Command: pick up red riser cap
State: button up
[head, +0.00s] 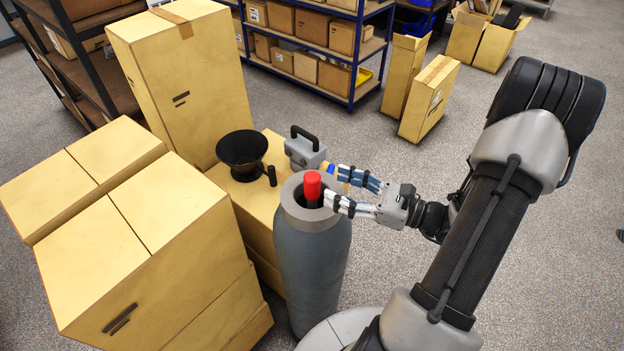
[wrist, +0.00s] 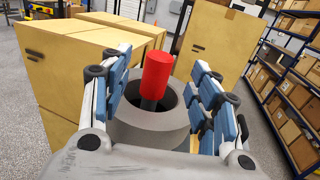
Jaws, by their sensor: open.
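The red riser cap (head: 312,186) is a bright red cylinder on a dark stem. It stands up out of the round opening of a tall grey vase-like container (head: 315,260). My gripper (head: 345,191) is open beside the cap, on its right in the head view. In the wrist view the red cap (wrist: 157,75) shows beyond and between my spread fingers (wrist: 165,100), with a gap on each side. The grey rim (wrist: 150,135) lies below the cap. The lower end of the stem is hidden inside the opening.
A black funnel-shaped dripper (head: 242,152) and a grey box with a black handle (head: 305,150) stand on a low carton (head: 243,205) behind the container. Large cartons (head: 130,250) crowd the left. Blue-framed shelves (head: 310,45) stand at the back.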

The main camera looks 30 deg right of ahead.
aim_at(311, 179)
jog(key=x, duration=0.2)
jog(key=shift+w+a, duration=0.2)
jog(key=shift+w, duration=0.1)
jog(key=x, duration=0.2)
jog(key=f+p+x, duration=0.1)
jog(key=x, duration=0.2)
jog(key=shift+w+f, duration=0.1)
jog(key=shift+w, duration=0.05)
jog(key=shift+c, duration=0.6)
jog(key=c, duration=1.1)
